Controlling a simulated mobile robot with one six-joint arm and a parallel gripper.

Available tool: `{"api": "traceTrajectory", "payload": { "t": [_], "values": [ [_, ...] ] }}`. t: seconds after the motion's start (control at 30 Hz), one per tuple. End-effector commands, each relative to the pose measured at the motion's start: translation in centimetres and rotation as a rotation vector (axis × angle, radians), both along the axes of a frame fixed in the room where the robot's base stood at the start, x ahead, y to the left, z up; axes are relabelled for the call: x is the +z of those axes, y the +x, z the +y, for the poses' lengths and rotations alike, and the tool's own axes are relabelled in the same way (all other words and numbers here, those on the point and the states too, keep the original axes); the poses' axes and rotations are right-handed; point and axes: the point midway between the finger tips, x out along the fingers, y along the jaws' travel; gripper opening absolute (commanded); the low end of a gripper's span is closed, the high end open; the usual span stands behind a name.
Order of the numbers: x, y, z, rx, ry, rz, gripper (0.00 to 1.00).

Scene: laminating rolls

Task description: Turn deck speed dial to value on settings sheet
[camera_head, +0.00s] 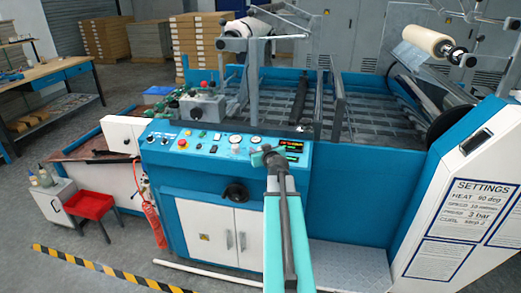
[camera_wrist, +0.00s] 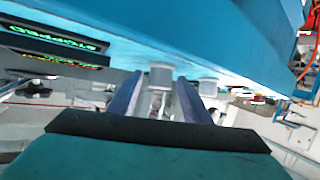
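The settings sheet (camera_head: 478,212) is on the white end panel at the right in the head view. It reads HEAT 90 deg and 3 bar; its speed line is too small to read surely. The blue control panel (camera_head: 215,146) carries buttons and round white-faced dials (camera_head: 235,139). My gripper (camera_head: 266,155) is at the panel's right part and hides some of it. In the wrist view my gripper (camera_wrist: 161,88) is open, with a pale round knob (camera_wrist: 160,74) between or just beyond its fingertips. Contact cannot be told. A second pale knob (camera_wrist: 208,86) is to the right.
A lit display (camera_wrist: 55,40) reading STOPPED is at the upper left of the wrist view. The front floor is clear beyond a striped line (camera_head: 100,268).

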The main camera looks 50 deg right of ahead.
Motion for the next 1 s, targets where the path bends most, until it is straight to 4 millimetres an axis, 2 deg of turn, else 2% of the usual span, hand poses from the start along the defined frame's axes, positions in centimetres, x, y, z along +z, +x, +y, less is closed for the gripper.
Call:
{"api": "traceTrajectory", "payload": {
  "t": [0.47, 1.0],
  "values": [
    [0.2, -0.4, 0.2, -0.001, -0.001, -0.002, 0.44],
    [1.5, -4.1, 2.5, -0.002, -0.002, -0.002, 0.44]
  ]
}}
